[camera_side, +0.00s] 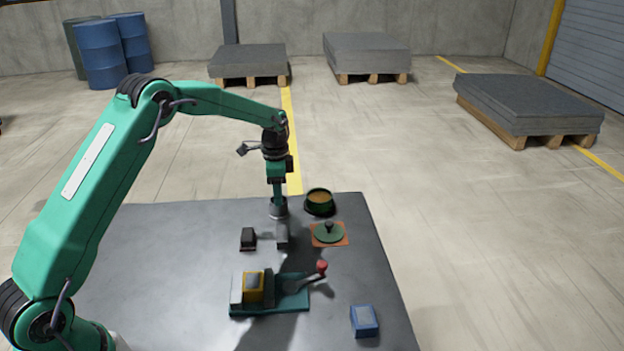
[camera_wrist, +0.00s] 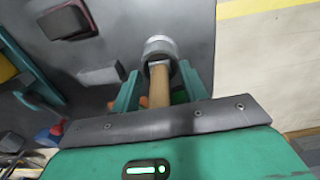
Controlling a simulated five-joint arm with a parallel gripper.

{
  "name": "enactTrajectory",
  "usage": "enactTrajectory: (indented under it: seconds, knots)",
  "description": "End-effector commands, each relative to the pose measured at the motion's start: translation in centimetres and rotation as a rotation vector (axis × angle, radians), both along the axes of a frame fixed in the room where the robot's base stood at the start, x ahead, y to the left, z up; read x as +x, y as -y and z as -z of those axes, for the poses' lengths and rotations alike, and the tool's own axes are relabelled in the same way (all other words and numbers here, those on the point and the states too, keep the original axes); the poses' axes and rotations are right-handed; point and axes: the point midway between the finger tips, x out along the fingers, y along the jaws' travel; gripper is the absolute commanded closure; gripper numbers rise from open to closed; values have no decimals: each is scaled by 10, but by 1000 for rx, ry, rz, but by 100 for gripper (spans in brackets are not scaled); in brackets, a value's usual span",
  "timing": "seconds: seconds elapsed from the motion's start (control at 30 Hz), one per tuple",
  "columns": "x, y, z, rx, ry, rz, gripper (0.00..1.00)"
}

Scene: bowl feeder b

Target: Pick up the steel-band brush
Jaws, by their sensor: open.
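The steel-band brush shows in the wrist view as a tan handle (camera_wrist: 160,78) with a grey, pale-rimmed cylindrical band (camera_wrist: 160,47) at its far end. In the side view a grey cylinder (camera_side: 278,209), seemingly the same band, is at the table under my gripper (camera_side: 278,188). In the wrist view my gripper (camera_wrist: 159,86) is open, with one teal finger on each side of the handle. I cannot tell whether either finger touches it. The bristles are not clearly visible.
A dark block (camera_side: 248,239) and a grey block (camera_side: 282,237) lie nearby. A teal fixture (camera_side: 290,298) with a red-knobbed lever and a blue box (camera_side: 364,321) are in front.

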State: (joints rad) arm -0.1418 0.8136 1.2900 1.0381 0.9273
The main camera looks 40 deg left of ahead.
Motion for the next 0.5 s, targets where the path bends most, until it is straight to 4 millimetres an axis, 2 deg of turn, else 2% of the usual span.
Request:
enactTrajectory:
  seconds: [0.1, 0.3, 0.33, 0.5]
  knots:
    - [0, 0, 0, 0, 0, 0, 58]
    - [0, 0, 0, 0, 0, 0, 98]
    - [0, 0, 0, 0, 0, 0, 100]
    - [0, 0, -1, 1, 1, 0, 100]
